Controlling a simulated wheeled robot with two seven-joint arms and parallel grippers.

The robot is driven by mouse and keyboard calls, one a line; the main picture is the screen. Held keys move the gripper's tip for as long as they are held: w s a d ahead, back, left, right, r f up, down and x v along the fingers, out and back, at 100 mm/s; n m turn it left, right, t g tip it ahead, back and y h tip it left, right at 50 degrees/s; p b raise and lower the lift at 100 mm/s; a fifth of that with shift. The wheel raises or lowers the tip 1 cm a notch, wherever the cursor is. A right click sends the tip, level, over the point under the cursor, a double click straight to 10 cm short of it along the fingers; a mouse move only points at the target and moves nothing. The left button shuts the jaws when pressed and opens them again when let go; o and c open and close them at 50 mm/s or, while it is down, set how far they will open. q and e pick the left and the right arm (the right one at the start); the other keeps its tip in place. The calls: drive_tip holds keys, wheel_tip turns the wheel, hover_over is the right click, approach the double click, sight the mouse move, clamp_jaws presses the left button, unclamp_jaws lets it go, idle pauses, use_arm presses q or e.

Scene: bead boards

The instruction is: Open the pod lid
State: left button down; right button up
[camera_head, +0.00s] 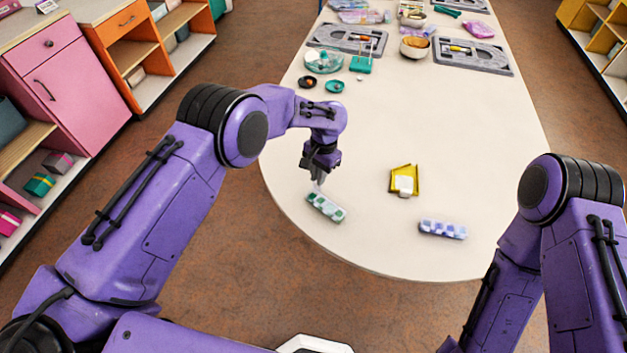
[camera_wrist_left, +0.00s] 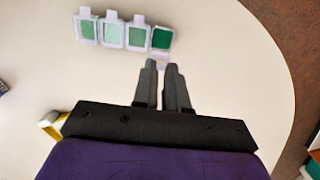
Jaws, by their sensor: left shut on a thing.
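The pod strip with several green compartments (camera_head: 325,207) lies on the table near its rounded front left edge. In the left wrist view it runs across the top, and its right-end pod (camera_wrist_left: 161,39) is the darkest green. A small pale clear lid part (camera_wrist_left: 161,58) shows between that pod and my fingertips. My left gripper (camera_head: 318,183) is just above the strip; in the wrist view its two grey fingers (camera_wrist_left: 163,66) are close together, shut on this lid part. How far the lid is raised is unclear. My right gripper is out of view.
A second strip, blue and purple (camera_head: 443,229), lies to the right. A yellow tray (camera_head: 392,181) with a white piece (camera_head: 404,184) sits between and behind them. Teal dishes, a teal stand and grey boards (camera_head: 472,56) are farther back. The table middle is clear.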

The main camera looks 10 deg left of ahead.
use_arm(q)
drive_tip(key=shift+w+d+f+g, duration=0.1)
drive_tip(key=shift+g, duration=0.2)
drive_tip(key=c, duration=1.4)
unclamp_jaws()
drive_tip(key=r+b, duration=0.1)
drive_tip(key=r, duration=0.2)
drive_tip(key=w+r, duration=0.1)
drive_tip(key=r, duration=0.3)
drive_tip(key=d+r+b, duration=0.1)
drive_tip(key=r, duration=0.2)
drive_tip(key=shift+w+r+b, duration=0.2)
drive_tip(key=shift+w+b, duration=0.15)
drive_tip(key=shift+w, duration=0.05)
